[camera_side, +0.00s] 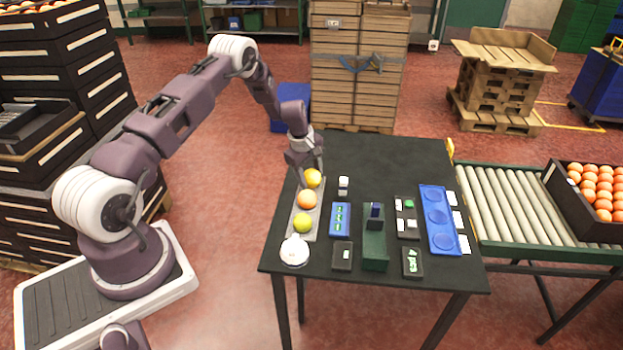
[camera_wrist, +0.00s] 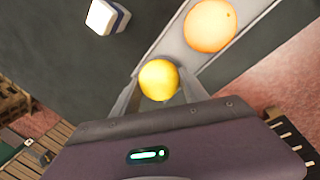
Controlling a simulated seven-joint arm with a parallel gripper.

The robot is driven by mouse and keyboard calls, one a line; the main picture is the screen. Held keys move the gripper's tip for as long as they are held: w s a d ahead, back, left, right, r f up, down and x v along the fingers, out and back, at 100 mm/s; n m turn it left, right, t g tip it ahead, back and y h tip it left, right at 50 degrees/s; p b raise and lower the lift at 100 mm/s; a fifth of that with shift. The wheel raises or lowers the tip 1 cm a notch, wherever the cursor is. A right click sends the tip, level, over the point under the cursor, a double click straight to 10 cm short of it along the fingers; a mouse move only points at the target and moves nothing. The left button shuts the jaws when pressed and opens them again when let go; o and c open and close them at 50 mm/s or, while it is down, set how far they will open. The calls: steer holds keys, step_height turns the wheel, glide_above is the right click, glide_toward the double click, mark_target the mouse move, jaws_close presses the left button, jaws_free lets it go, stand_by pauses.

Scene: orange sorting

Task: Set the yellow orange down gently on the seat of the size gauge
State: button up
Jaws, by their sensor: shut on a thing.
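The yellow orange (camera_side: 313,178) is at the far end of a grey rack (camera_side: 296,221) on the black table. My gripper (camera_side: 312,170) points down over it. In the wrist view the yellow orange (camera_wrist: 159,79) sits between the two fingers of my gripper (camera_wrist: 159,90), which are shut on it. It appears still at its place on the rack; any gap beneath is hidden. A dark green stand (camera_side: 375,248) with a small dark screen is near the table's middle. I cannot tell for sure whether this is the size gauge.
An orange fruit (camera_side: 307,199) and a yellow-green one (camera_side: 303,223) share the rack. A white round object (camera_side: 294,250) is in front. A small white block (camera_side: 344,186), blue box (camera_side: 340,219) and blue three-recess tray (camera_side: 439,222) stand rightward. The table's back is clear.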

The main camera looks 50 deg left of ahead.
mark_target(311, 172)
steer(key=v, duration=0.3)
steer(key=w+v, duration=0.1)
steer(key=v, duration=0.2)
steer(key=w+v, duration=0.1)
steer(key=v, duration=0.2)
steer(key=shift+r, duration=0.35)
steer(key=s+d+m+h, duration=0.1)
steer(key=s+d+m, duration=0.15)
steer(key=d, duration=1.25)
steer(key=s+d+m, duration=0.1)
steer(key=d+m, duration=0.2)
steer(key=d, duration=1.2)
steer(key=shift+n, duration=0.25)
steer(key=shift+s+a+f+x, duration=0.1)
steer(key=shift+s+x, duration=0.2)
steer(key=shift+x, duration=1)
steer(key=shift+s+a+f+x, duration=0.1)
steer(key=shift+s+x, duration=0.2)
steer(key=shift+x, duration=1)
steer(key=shift+s+x, duration=0.25)
steer(key=shift+x, duration=1)
steer(key=shift+f, duration=0.6)
steer(key=o, duration=1.5)
steer(key=shift+s, duration=0.1)
steer(key=shift+o, duration=0.2)
